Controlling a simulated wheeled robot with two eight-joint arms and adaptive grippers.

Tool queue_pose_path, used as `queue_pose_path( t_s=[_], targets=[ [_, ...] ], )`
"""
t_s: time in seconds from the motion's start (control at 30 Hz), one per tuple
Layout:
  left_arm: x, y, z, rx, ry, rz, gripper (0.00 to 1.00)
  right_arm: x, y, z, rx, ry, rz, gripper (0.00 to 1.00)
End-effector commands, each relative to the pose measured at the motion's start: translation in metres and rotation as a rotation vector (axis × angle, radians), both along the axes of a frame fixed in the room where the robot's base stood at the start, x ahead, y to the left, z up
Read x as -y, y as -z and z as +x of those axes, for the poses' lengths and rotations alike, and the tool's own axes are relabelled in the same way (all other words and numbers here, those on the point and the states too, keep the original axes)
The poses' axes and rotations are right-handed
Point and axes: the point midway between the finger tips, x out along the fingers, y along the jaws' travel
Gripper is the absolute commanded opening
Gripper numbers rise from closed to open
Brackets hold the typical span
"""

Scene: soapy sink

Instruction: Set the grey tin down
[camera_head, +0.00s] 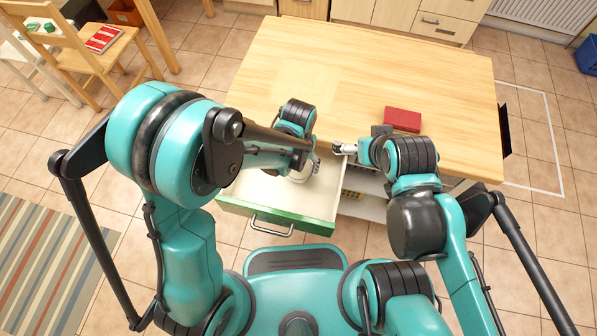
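No grey tin can be clearly made out. A pale, rounded thing (299,175) shows in the open drawer (262,207), partly hidden by my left arm; I cannot tell whether it is the tin. My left gripper (315,166) is over the drawer, close to this pale thing. Its fingers are mostly hidden, so its grip cannot be read. My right gripper (343,149) points left near the table's front edge, at the drawer's right side. Its fingers are too small to tell open from shut.
The wooden table (350,65) is mostly bare. A red box (402,119) lies on it at the right, beyond my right arm. The green-fronted drawer juts out below the front edge. A chair (85,60) with a red book (104,39) stands at the left.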

Motion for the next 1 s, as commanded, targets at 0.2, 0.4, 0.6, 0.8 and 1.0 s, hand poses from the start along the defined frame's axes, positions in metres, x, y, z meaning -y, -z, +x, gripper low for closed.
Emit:
queue_pose_path(
  t_s=[0.2,0.4,0.6,0.8,1.0],
  targets=[
    [0.0,0.037,0.0,0.0,0.0,0.0,0.37,0.0,0.017,0.0,0.0,0.0,0.0,1.0],
    [0.0,0.039,0.0,0.0,0.0,0.0,0.37,0.0,0.016,0.0,0.0,0.0,0.0,1.0],
    [0.0,0.043,0.0,0.0,0.0,0.0,0.37,0.0,0.02,0.0,0.0,0.0,0.0,1.0],
    [0.0,0.042,0.0,0.0,0.0,0.0,0.91,0.0,0.02,0.0,0.0,0.0,0.0,1.0],
    [0.0,0.042,0.0,0.0,0.0,0.0,0.91,0.0,0.02,0.0,0.0,0.0,0.0,1.0]
  ],
)
